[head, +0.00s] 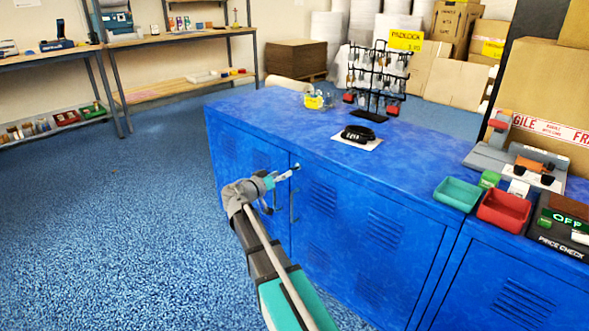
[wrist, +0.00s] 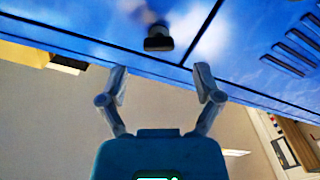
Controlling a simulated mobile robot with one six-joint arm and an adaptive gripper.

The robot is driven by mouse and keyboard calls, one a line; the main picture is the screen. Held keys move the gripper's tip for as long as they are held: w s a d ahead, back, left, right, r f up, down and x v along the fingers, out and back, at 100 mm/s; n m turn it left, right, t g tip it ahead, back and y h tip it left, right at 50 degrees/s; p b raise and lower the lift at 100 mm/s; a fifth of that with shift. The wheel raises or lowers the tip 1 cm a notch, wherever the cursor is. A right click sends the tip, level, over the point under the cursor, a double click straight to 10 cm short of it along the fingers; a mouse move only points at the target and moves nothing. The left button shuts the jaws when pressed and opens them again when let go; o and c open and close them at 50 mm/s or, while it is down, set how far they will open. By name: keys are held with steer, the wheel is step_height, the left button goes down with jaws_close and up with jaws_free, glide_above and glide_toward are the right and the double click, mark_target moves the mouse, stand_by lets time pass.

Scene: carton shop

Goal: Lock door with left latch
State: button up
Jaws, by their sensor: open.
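A blue cabinet (head: 345,215) has two louvred doors side by side, with a seam between them. A small dark latch (head: 297,166) sits high by that seam, under the countertop edge. In the wrist view the dark latch (wrist: 158,42) is on the blue surface beside the seam, ahead of the gap between my fingers. My gripper (wrist: 160,82) is open and empty, its fingertips apart from the latch. In the head view my gripper (head: 286,176) is in front of the doors, beside the latch. My arm hides part of the left door (head: 235,150). The doors look closed.
Door handles (head: 293,206) stand out below the latch, near my gripper. On the countertop are a black item on a white card (head: 357,143), a padlock rack (head: 378,85), and green (head: 457,194) and red (head: 503,211) trays. Blue floor (head: 110,220) at left is clear.

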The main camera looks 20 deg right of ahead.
mark_target(291, 169)
steer(key=shift+x, duration=2.7)
